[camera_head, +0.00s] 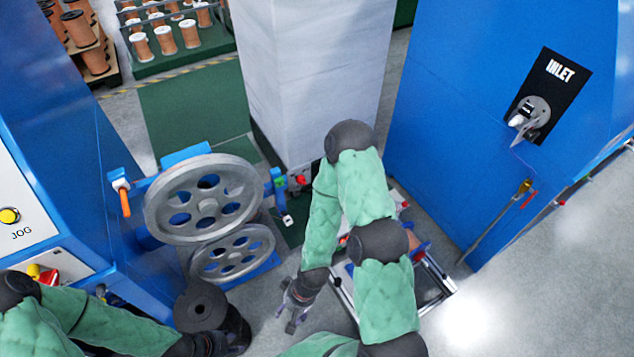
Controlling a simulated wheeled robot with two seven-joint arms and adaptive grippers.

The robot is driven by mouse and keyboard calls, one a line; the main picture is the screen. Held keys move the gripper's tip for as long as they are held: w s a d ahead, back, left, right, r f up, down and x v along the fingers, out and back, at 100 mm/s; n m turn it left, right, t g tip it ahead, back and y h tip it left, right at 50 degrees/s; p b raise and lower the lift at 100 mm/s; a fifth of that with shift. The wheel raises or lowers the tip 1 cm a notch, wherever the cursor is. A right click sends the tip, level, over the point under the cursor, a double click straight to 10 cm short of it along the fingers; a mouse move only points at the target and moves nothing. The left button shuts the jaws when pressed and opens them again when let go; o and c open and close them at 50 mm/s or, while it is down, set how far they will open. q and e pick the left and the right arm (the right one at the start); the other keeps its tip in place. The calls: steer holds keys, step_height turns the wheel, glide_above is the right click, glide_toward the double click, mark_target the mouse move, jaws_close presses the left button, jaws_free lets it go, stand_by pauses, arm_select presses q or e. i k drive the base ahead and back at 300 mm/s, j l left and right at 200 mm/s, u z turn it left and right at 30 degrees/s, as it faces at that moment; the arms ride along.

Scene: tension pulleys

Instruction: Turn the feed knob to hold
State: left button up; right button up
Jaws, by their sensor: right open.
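No knob labelled feed can be read in this view. A red and yellow control (42,273) sits on the left blue machine below the JOG panel, partly behind my left arm. My right gripper (288,314) hangs open and empty over the grey floor, right of the lower pulley. My left arm ends in dark parts (235,335) at the bottom, below the pulleys; its fingers cannot be made out, and I see nothing held there.
Two grey spoked pulleys, upper (203,198) and lower (232,254), stand beside the left machine. A pale column (310,70) rises behind my right arm. The right blue cabinet (460,110) carries an INLET plate (550,85). Copper spools (165,40) stand at the back.

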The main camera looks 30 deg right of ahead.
mark_target(300, 180)
steer(key=z, duration=0.95)
steer(key=j+u, duration=0.25)
steer(key=j, duration=0.4)
